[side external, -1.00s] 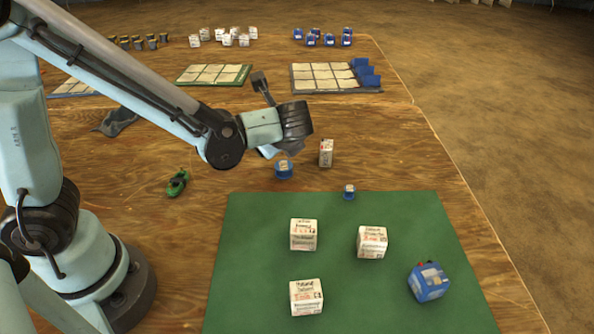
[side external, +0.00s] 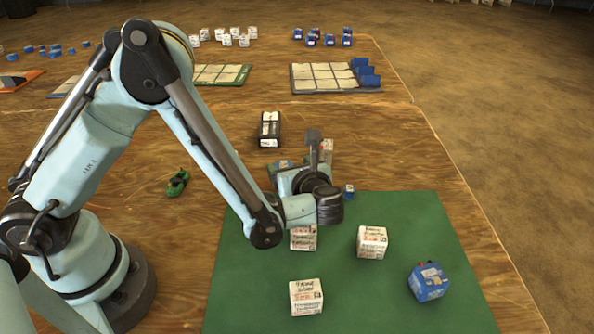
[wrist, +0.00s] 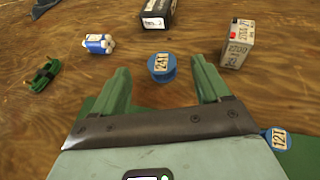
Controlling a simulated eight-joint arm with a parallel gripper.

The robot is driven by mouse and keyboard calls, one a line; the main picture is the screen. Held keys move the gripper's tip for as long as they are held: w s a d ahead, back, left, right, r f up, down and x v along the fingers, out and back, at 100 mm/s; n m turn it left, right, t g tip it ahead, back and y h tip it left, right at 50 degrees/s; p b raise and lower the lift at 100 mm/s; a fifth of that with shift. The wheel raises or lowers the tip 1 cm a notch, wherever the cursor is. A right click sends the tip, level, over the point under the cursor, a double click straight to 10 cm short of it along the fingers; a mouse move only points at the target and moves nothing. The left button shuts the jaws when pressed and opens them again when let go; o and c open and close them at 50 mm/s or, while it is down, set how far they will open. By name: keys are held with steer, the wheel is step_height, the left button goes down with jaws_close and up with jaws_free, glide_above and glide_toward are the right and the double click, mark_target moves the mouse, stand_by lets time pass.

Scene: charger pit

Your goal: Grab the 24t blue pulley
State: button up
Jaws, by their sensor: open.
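The 24T blue pulley (wrist: 162,67) is a short blue cylinder with a pale label reading 24T on its top. It stands on the wooden table. In the wrist view it sits between and slightly beyond the green fingers of my gripper (wrist: 160,75), which is open and empty. The pulley shows no contact with either finger. A smaller blue pulley labelled 12T (wrist: 279,139) lies lower right of the gripper.
A white box (wrist: 237,43) stands right of the pulley, and a black box (wrist: 158,14) lies beyond it. A blue-and-white pack (wrist: 98,43) and green object (wrist: 46,74) are to the left. White boxes (side external: 372,242) and a blue box (side external: 428,282) rest on the green mat (side external: 400,300).

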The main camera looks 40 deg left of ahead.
mark_target(283, 164)
steer(key=shift+f, duration=0.65)
steer(key=x, duration=0.5)
steer(key=shift+f, duration=0.15)
steer(key=c, duration=1.2)
steer(key=shift+o, duration=0.2)
